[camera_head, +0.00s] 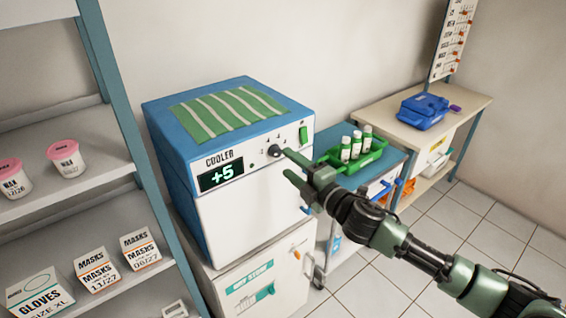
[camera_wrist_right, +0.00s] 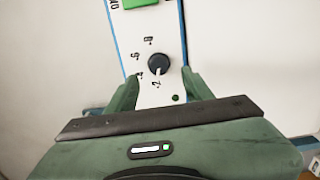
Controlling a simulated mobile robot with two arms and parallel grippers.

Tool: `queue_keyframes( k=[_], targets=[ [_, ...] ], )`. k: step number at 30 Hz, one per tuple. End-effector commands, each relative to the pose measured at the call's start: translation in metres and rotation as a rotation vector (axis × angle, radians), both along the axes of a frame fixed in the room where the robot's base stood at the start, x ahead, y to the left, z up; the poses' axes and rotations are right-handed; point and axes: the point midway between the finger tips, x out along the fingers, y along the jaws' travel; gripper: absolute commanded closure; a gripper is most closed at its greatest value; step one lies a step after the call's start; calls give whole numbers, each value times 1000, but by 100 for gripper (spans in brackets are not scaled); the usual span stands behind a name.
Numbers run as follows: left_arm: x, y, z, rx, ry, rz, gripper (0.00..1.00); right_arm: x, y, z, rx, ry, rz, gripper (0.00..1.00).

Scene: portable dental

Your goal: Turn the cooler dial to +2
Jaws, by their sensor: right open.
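The white and blue cooler (camera_head: 250,185) stands on a white cabinet, and its green display (camera_head: 222,175) reads +5. Its dark round dial (camera_head: 275,151) is on the front panel, right of the display. My right gripper (camera_head: 288,163) is open in front of the panel, its fingertips close to the dial. In the right wrist view the dial (camera_wrist_right: 158,62) lies just beyond and between the two open fingers (camera_wrist_right: 157,82). Its pale pointer mark faces the gripper, near a printed 2; other printed numbers curve beside it. I cannot tell whether a finger touches the dial. My left gripper is not in view.
A green switch (camera_head: 303,135) sits right of the dial. A green rack with white bottles (camera_head: 356,145) stands on a blue-topped cart at the right. A shelf with boxes and pink-lidded tubs (camera_head: 66,158) is at the left. Tiled floor (camera_head: 480,225) lies open at the right.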

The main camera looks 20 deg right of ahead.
Motion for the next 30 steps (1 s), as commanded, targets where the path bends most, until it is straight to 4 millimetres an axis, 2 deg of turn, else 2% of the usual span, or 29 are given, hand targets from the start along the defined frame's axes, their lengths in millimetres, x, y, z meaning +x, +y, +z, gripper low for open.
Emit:
queue_keyframes(
  k=[3, 7, 23, 26, 29, 30],
  targets=[
    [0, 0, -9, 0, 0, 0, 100, -18, -6, -4, -3, 1, 1, 49],
    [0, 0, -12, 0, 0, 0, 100, -29, -10, -2, -2, -1, 1, 49],
    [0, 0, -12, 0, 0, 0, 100, -31, -12, -1, 2, 3, -1, 49],
    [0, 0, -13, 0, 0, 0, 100, -27, -19, -19, 28, 38, -24, 49],
    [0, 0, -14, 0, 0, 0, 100, -20, -37, -65, 90, 125, -83, 49],
    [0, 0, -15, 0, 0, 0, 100, -18, -46, -90, 125, 172, -117, 49]
  ],
)
